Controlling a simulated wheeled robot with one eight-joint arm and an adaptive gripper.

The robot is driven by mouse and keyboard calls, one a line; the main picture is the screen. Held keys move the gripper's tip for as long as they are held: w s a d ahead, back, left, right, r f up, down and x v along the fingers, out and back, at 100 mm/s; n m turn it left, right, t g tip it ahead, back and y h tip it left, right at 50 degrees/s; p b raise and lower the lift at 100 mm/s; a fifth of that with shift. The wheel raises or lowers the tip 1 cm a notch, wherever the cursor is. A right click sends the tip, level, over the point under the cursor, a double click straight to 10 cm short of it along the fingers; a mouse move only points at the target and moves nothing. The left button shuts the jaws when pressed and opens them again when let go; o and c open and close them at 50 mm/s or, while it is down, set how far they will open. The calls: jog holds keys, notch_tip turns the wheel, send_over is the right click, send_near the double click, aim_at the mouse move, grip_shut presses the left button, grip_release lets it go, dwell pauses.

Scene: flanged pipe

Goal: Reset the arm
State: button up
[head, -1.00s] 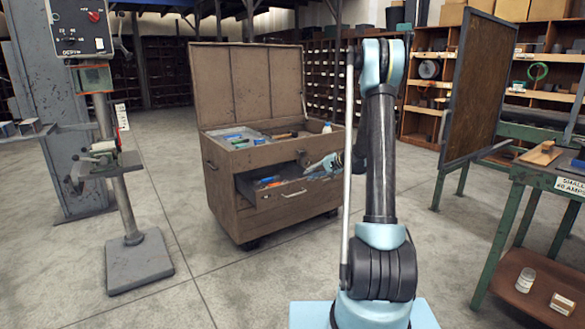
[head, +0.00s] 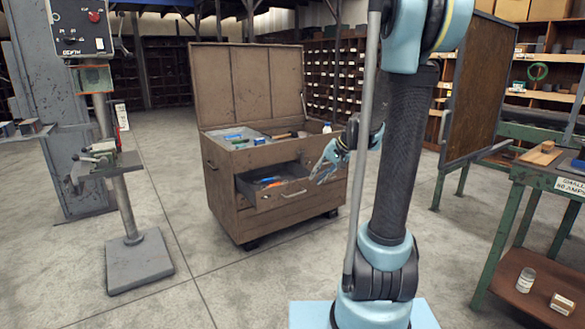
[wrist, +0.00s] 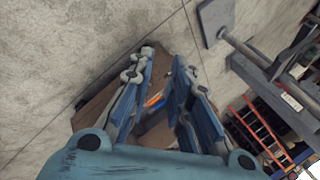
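My gripper (head: 322,172) hangs at the right end of the chest's open drawer (head: 272,202) in the head view, partly beside my upright arm. In the wrist view my gripper (wrist: 167,72) has its two blue fingers apart, with a gap between them. I see nothing held between the fingers. Small blue and orange items in the drawer (wrist: 153,101) show through that gap. I cannot tell how far the fingertips are from the drawer. My arm (head: 398,160) stands tall in front of the chest and hides part of the scene.
The brown tool chest (head: 225,190) has its lid raised and tools in its top tray. A drill press (head: 128,200) stands at left. A green workbench (head: 500,235) and a dark upright panel (head: 480,90) stand at right. The floor between is clear.

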jog(key=s+d+f+n+h, duration=0.1)
jog(key=s+d+f+h, duration=0.1)
jog(key=s, duration=0.8)
jog(key=s+d+f+g+h, duration=0.1)
jog(key=s+d+f+h, duration=0.1)
jog(key=s, duration=0.8)
jog(key=s+d+f+n+h, duration=0.1)
jog(key=s+d, duration=0.4)
jog(key=s, duration=0.5)
notch_tip(320, 180, down, 3)
jog(key=shift+s+r+n+g+h, duration=0.2)
jog(key=shift+s+n+g+h, duration=0.1)
jog(key=shift+h, duration=0.3)
jog(key=shift+w+f, duration=0.2)
jog(key=shift+w, duration=0.25)
